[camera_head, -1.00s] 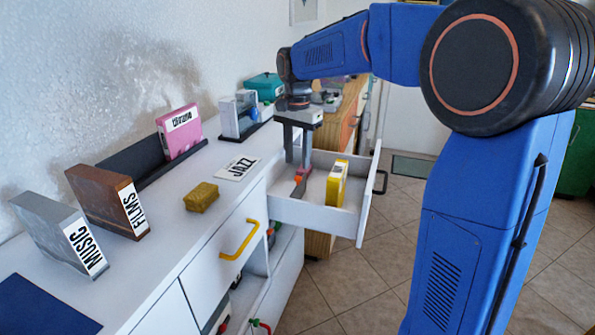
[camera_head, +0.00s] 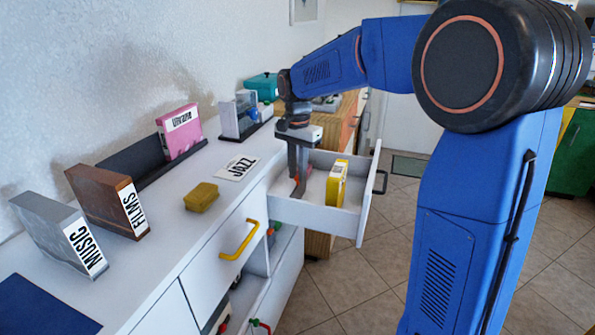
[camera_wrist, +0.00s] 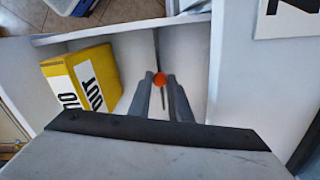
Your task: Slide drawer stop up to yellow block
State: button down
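The yellow block (camera_head: 337,184) stands upright in the open white drawer (camera_head: 330,217). In the wrist view the yellow block (camera_wrist: 80,85) is left of my fingers, with black lettering on white labels. The drawer stop shows as an orange knob (camera_wrist: 159,79) at my fingertips; an orange-red bit of it shows low in the head view. A gap lies between the stop and the block. My gripper (camera_head: 298,178) reaches down into the drawer. Its two grey fingers (camera_wrist: 160,88) are close together, one on each side of the knob, and look shut on it. The stop's lower part is mostly hidden.
On the white top stand a yellow sponge-like block (camera_head: 201,197), a JAZZ card (camera_head: 238,168), a brown FILMS case (camera_head: 108,201), a grey MUSIC case (camera_head: 58,234) and a pink case (camera_head: 180,131).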

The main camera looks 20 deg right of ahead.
jog(key=shift+s+d, duration=0.65)
jog(key=shift+d, duration=0.25)
jog(key=shift+s+d, duration=0.65)
jog(key=shift+d, duration=0.25)
jog(key=c, duration=1.6)
grip_release()
notch_tip(320, 180, up, 17)
jog(key=shift+r, duration=0.2)
jog(key=shift+c, duration=0.7)
